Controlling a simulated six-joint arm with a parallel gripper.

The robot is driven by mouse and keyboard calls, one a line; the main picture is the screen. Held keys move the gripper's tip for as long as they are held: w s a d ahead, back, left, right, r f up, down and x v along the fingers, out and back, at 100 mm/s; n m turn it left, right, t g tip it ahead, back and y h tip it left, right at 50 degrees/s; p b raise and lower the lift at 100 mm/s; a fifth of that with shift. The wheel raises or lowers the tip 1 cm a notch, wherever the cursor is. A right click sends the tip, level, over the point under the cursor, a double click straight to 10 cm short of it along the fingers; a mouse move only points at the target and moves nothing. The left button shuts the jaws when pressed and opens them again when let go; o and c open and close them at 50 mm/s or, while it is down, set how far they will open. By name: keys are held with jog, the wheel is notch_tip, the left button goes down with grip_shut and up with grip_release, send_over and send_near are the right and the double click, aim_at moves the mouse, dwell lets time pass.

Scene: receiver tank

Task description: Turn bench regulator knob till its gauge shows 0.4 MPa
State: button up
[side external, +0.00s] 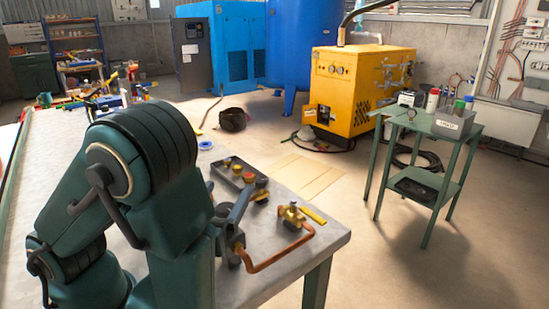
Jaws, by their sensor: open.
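On the bench's near right corner, a dark fitting (234,240), partly hidden behind my arm, joins a bent copper pipe (275,262). It may be the bench regulator, but I cannot tell. A slanted blue-grey bar (241,203) rises above it. A brass valve-like fitting (292,213) stands at the pipe's other end. No gauge face or pressure reading can be made out on the bench. My teal arm fills the left foreground, and my gripper cannot be made out.
A shallow tray (232,172) with red and yellow knob-like parts lies on the grey bench (326,236). A yellow strip (314,216) lies near the bench edge. A yellow compressor (360,88), blue tank (300,45) and green side table (430,122) stand beyond open floor.

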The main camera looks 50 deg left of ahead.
aim_at(226, 207)
jog(key=shift+r, duration=1.7)
